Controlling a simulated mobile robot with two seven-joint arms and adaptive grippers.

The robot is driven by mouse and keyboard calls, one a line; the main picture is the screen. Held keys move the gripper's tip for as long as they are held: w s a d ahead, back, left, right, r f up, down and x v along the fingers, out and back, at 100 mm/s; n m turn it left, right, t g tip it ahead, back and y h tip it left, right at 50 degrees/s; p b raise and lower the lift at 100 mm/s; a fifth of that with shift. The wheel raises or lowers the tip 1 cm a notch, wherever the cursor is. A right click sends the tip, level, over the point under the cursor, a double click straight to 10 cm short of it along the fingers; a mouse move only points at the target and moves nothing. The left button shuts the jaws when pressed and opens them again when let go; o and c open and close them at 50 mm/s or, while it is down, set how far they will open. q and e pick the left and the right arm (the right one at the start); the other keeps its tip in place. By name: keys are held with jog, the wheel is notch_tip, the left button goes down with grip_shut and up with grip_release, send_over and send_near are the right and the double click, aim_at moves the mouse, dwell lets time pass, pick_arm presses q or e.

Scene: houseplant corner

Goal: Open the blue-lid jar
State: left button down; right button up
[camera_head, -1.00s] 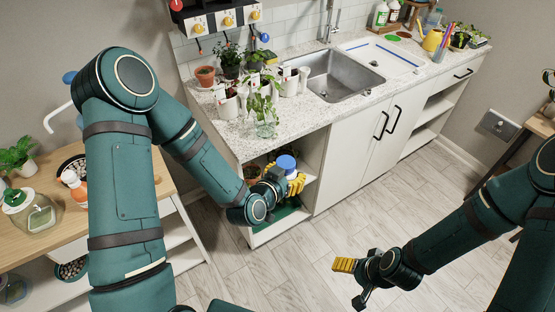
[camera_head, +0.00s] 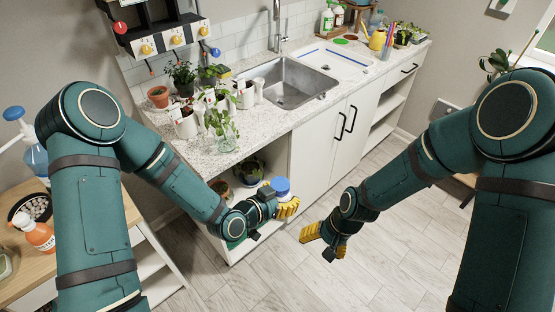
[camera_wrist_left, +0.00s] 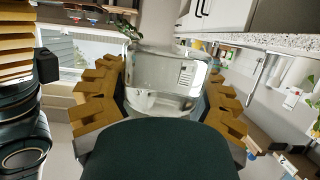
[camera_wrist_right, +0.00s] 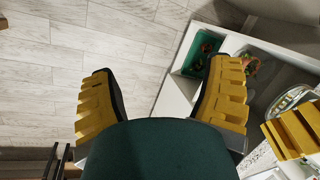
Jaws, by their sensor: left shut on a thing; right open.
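The jar's blue lid (camera_head: 280,185) shows in the head view, in front of the cabinet's open shelf. My left gripper (camera_head: 287,207) is shut around the jar below the lid. The clear glass jar (camera_wrist_left: 165,72) lies between its yellow fingers in the left wrist view; the lid cannot be made out there. My right gripper (camera_head: 325,240) is open and empty, right of and below the jar in the head view. In the right wrist view nothing is between its fingers (camera_wrist_right: 163,95), and a round glass piece, seemingly the jar (camera_wrist_right: 290,98), shows at the right.
The white cabinet (camera_head: 312,150) stands right behind the jar, with an open shelf and a green tray (camera_wrist_right: 200,52). Potted plants (camera_head: 183,75) and a sink (camera_head: 290,80) are on the counter. A wooden table (camera_head: 100,240) is at left. The floor (camera_head: 375,260) is clear.

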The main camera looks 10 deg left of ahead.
jog(key=w+a+r+g+h, duration=0.1)
jog(key=w+a+r, duration=0.1)
jog(key=r, duration=0.5)
jog(key=w+a+r+g+h, duration=0.1)
jog(key=w+a+r, duration=0.15)
jog(key=r, duration=0.55)
notch_tip(320, 180, up, 6)
jog(key=m+t+h, duration=0.1)
jog(key=t, duration=0.1)
send_over(277, 183)
jog(key=shift+d, duration=0.1)
jog(key=shift+f, duration=3.85)
jog(key=shift+c, duration=0.3)
jog(key=c, duration=1.2)
jog(key=o, duration=1.2)
